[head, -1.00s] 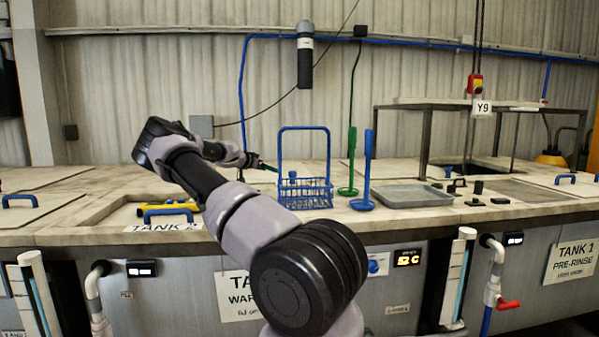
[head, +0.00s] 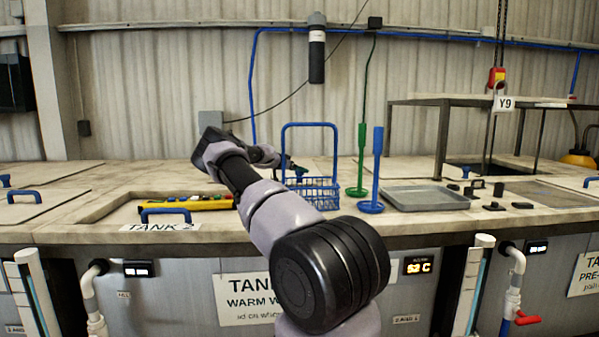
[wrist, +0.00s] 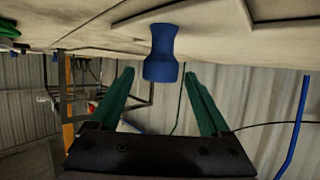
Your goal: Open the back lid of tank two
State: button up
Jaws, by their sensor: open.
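The tank two label (head: 160,227) is on the counter's front edge, beside a blue handle (head: 166,213). My gripper (head: 291,165) is low over the counter behind the blue wire basket (head: 322,190), partly hidden by its frame. In the wrist view, which is upside down, the green fingers of my gripper (wrist: 160,78) are open. A blue flared knob (wrist: 162,55) on the pale counter surface shows between and ahead of the fingertips. I see no contact with it. The back lid's edges are hard to make out.
A yellow pendant with buttons (head: 200,203) lies behind the blue handle. A green paddle (head: 360,160) and a blue paddle (head: 375,172) stand right of the basket. A grey tray (head: 428,198) and a metal frame (head: 442,140) are further right.

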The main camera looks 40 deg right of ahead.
jog(key=shift+w+d+f, duration=0.15)
jog(key=shift+d+f, duration=0.1)
jog(key=shift+d, duration=0.3)
grip_shut()
